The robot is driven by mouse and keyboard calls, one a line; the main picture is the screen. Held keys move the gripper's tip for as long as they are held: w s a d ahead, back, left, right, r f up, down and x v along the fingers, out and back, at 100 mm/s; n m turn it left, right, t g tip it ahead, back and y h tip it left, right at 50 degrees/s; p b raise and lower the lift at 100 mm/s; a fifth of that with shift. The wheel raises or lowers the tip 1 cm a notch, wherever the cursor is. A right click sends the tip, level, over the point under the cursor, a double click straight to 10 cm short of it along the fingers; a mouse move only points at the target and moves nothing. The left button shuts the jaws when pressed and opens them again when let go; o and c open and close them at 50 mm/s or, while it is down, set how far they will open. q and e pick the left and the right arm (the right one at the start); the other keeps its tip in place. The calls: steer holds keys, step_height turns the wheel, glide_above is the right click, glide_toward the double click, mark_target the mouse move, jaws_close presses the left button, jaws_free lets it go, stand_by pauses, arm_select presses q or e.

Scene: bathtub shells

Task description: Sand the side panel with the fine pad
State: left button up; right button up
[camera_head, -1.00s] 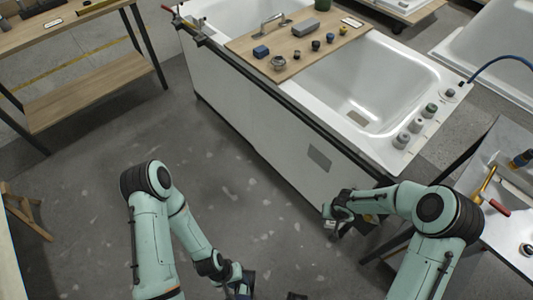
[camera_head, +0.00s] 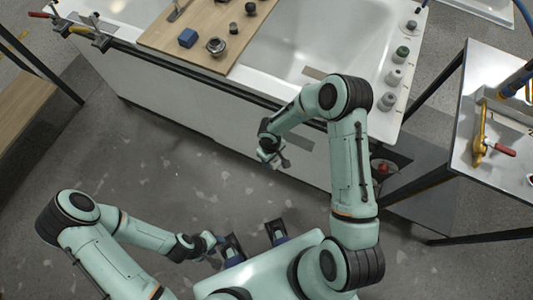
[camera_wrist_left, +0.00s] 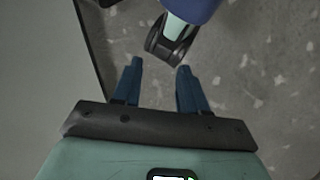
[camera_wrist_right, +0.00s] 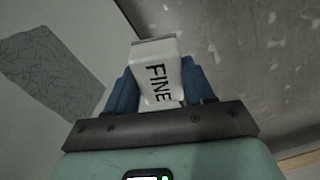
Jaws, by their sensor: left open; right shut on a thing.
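My right gripper (camera_head: 278,160) is shut on the fine pad (camera_wrist_right: 157,72), a white block marked FINE with a grey layer at its far end. It holds the pad in front of the white side panel (camera_head: 230,130) of the tub. In the right wrist view the panel (camera_wrist_right: 85,35) lies to the left, with a grey, scratched-looking patch (camera_wrist_right: 50,72) on it. The pad appears apart from this patch. My left gripper (camera_wrist_left: 157,85) is open and empty, low over the floor; the head view shows it (camera_head: 217,246) near my base.
A wooden board (camera_head: 190,45) with a blue block (camera_head: 187,38) and small fittings lies across the tub. Several capped bottles stand on the tub's right rim (camera_head: 385,105). A metal table (camera_head: 465,150) with tools stands right. Grey floor (camera_head: 150,160) is clear before the panel.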

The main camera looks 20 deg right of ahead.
mark_target(314, 150)
step_height(314, 150, down, 8)
steer(key=s+d+n+h+b, duration=0.3)
steer(key=n+h+b, duration=0.6)
steer(key=n, duration=0.5)
arm_select(q)
steer(key=w+a+f+t+b, duration=0.1)
steer(key=w+f+b, duration=0.1)
steer(key=f, duration=0.5)
steer(key=w+a+f+t+y+b, duration=0.1)
steer(key=w+f+b, duration=0.2)
steer(key=f, duration=0.4)
steer(key=shift+w+a+f, duration=0.25)
steer(key=shift+w+a, duration=0.1)
steer(key=shift+w, duration=0.3)
arm_select(e)
steer(key=w+d+r+n+t+h, duration=0.1)
steer(key=w+n+t+h, duration=0.2)
steer(key=w+n+t, duration=0.5)
steer(key=shift+w+d+r+t, duration=0.35)
steer(key=shift+w+t, duration=0.1)
steer(key=shift+t, duration=1.25)
steer(key=shift+a, duration=0.1)
steer(key=shift+x, duration=0.9)
